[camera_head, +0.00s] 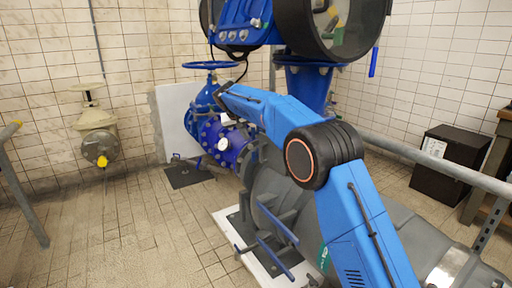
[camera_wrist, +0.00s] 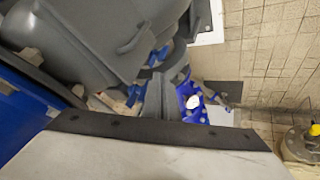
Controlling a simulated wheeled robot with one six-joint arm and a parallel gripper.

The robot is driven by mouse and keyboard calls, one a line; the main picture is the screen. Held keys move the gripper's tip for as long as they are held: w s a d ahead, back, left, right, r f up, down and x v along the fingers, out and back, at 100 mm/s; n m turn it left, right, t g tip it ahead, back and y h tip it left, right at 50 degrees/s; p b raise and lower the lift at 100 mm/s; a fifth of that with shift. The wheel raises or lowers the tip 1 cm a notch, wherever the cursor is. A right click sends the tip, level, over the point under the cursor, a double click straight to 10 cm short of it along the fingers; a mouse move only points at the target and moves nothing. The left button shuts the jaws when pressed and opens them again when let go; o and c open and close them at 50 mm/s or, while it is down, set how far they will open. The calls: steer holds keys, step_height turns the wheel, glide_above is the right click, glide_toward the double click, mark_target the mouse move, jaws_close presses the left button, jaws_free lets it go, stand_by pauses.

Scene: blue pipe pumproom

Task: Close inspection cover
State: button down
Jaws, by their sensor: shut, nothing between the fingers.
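A large round black-rimmed fitting (camera_head: 291,22) with a see-through middle shows at the top of the head view, cut off by the picture edge. It appears to belong to the inspection opening, but I cannot tell for sure which part is the cover or how far it stands open. A bolted blue part (camera_head: 240,36) sits left of it. My blue arm reaches up and left across the head view, below this fitting. In the wrist view my gripper (camera_wrist: 158,88) is shut and empty, pointing toward the pipework. Its fingertips are not clear in the head view.
Blue pipework with a white gauge (camera_head: 223,144) and a blue handwheel (camera_head: 208,65) stands behind my arm. A grey rail (camera_head: 430,160) and a black box (camera_head: 450,163) are at right. A beige valve (camera_head: 97,128) is on the left wall. The left floor is mostly clear.

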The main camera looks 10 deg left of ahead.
mark_target(260, 144)
steer(key=w+d+f+n+y, duration=0.1)
steer(key=w+d+f+n, duration=0.3)
steer(key=f, duration=0.4)
steer(key=shift+w+n, duration=0.8)
steer(key=shift+w, duration=0.15)
steer(key=shift+w+d, duration=0.9)
steer(key=shift+w, duration=0.15)
steer(key=shift+a, duration=0.1)
steer(key=shift+r, duration=0.1)
